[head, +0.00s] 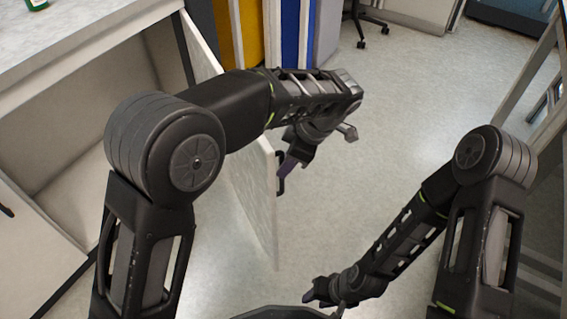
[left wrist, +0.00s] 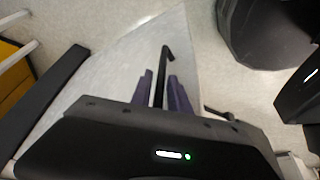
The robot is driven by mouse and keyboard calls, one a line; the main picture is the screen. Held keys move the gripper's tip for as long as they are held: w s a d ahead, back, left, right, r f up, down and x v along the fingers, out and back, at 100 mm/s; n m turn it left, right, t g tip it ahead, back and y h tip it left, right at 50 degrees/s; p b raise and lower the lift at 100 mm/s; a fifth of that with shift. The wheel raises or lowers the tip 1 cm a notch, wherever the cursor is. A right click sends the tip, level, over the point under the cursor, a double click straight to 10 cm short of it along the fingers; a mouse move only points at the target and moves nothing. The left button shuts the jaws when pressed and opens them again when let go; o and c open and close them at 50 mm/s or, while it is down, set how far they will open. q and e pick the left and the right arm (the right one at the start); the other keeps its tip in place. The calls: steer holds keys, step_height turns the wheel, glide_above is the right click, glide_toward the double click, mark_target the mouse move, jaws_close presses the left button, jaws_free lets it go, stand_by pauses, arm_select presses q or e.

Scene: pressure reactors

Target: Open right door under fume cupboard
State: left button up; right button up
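The right door (head: 262,205) under the fume cupboard stands swung well out from the cupboard, partly hidden behind my left arm. Its black handle (head: 281,174) is on the outer face near the free edge. My left gripper (head: 287,166) is at this handle. In the left wrist view, the purple fingers (left wrist: 162,90) stand apart, one on each side of the black handle (left wrist: 166,55), with the pale door panel (left wrist: 120,75) behind. A firm grip is not visible. My right gripper (head: 308,298) is low at the bottom centre, away from the door; its finger opening is unclear.
The cupboard interior (head: 85,120) is visible and looks empty. The left door (head: 30,255) beside it looks closed. A worktop (head: 90,30) is above, with a green bottle (head: 37,4). Yellow and blue panels (head: 297,35) and a wheeled chair (head: 362,25) are behind. Floor (head: 400,110) right of the door is clear.

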arm_select(q)
steer(key=p+v, duration=0.4)
steer(key=v, duration=0.2)
stand_by(0.3)
steer(key=shift+w+d+r, duration=0.1)
steer(key=shift+c, duration=0.5)
